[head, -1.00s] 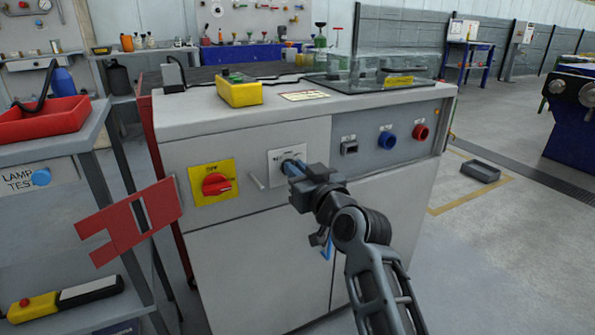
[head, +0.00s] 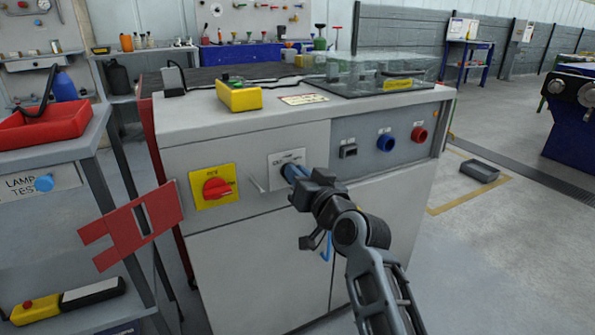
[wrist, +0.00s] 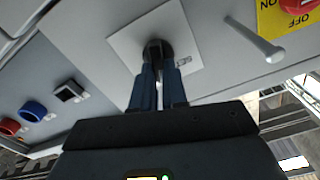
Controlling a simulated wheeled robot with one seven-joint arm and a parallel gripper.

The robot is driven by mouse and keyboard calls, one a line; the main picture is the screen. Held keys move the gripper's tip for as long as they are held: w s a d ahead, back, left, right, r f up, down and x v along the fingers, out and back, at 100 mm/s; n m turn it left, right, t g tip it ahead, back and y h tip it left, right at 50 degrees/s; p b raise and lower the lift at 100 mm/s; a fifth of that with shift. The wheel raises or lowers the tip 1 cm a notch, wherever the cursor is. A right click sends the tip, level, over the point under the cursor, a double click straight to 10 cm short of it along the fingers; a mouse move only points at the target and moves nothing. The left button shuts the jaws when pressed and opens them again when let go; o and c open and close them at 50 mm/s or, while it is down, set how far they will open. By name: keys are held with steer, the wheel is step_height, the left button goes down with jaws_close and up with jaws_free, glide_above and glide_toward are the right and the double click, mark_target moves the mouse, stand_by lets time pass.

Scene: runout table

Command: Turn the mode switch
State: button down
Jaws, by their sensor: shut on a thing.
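The mode switch is a small dark knob (wrist: 156,48) on a pale square plate (head: 287,158) on the cabinet's front. My gripper (head: 289,171) is at the plate, its blue fingers pointing into it. In the wrist view my gripper (wrist: 158,75) has both fingers closed on the knob, one on each side. The fingers hide most of the knob, so I cannot read its setting. In the wrist view the plate (wrist: 185,40) appears tilted.
A red rotary switch on a yellow plate (head: 213,186) sits left of the mode switch. A thin pale lever (head: 257,183) sticks out between them. A rocker switch (head: 348,151), blue button (head: 385,142) and red button (head: 420,134) are to the right. A red bracket (head: 130,226) stands at left.

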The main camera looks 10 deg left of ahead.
steer(key=m+p, duration=0.1)
steer(key=m, duration=0.4)
steer(key=shift+w+d+f+p, duration=0.15)
steer(key=shift+d+p, duration=0.05)
steer(key=shift+p, duration=0.2)
steer(key=shift+m, duration=0.3)
steer(key=c, duration=1.2)
jaws_free()
steer(key=shift+o, duration=0.2)
steer(key=p+v, duration=0.1)
steer(key=v, duration=0.6)
steer(key=shift+s+d, duration=0.25)
steer(key=shift+s, duration=0.1)
steer(key=shift+f, duration=0.1)
